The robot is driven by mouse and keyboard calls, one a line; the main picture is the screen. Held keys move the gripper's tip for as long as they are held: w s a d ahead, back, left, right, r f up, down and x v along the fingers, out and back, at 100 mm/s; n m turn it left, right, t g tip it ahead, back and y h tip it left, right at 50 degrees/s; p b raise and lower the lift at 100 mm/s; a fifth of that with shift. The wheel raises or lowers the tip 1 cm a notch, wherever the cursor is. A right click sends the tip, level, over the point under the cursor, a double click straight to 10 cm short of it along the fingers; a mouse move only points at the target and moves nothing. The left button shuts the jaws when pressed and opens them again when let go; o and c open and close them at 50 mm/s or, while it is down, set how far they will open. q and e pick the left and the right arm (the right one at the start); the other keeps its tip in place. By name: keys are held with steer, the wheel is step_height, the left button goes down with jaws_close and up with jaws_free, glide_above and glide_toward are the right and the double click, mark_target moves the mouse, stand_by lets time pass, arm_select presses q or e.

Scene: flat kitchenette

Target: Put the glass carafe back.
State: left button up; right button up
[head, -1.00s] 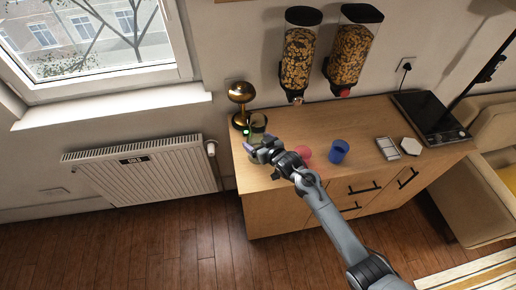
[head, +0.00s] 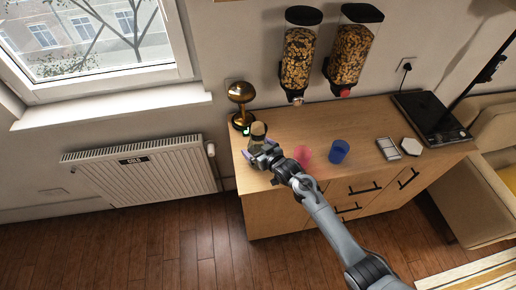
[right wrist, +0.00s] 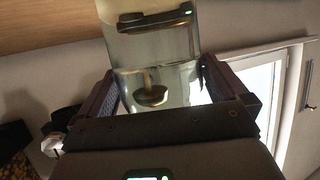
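The gold-domed device (head: 240,93) has a black base with a green light. My left gripper is not in view.
A pink cup (head: 303,154) and a blue cup (head: 339,151) stand right of my gripper. White items (head: 388,148) and a black hob (head: 430,115) are farther right. Two cereal dispensers (head: 298,55) hang on the wall above. A radiator (head: 140,170) is left of the counter.

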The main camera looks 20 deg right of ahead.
steer(key=shift+r, duration=0.2)
steer(key=shift+s+d+r, duration=0.1)
steer(key=shift+s+r, duration=0.1)
steer(key=shift+s, duration=0.3)
steer(key=s+d+r+g+h+p, duration=0.1)
steer(key=s+r+g, duration=0.3)
steer(key=s, duration=3.7)
steer(key=g+h, duration=0.1)
steer(key=g, duration=0.4)
steer(key=shift+d+m+g+h+p, duration=0.15)
steer(key=shift+m+g+h+p, duration=0.15)
steer(key=shift+h+p, duration=0.1)
steer(key=shift+w, duration=0.1)
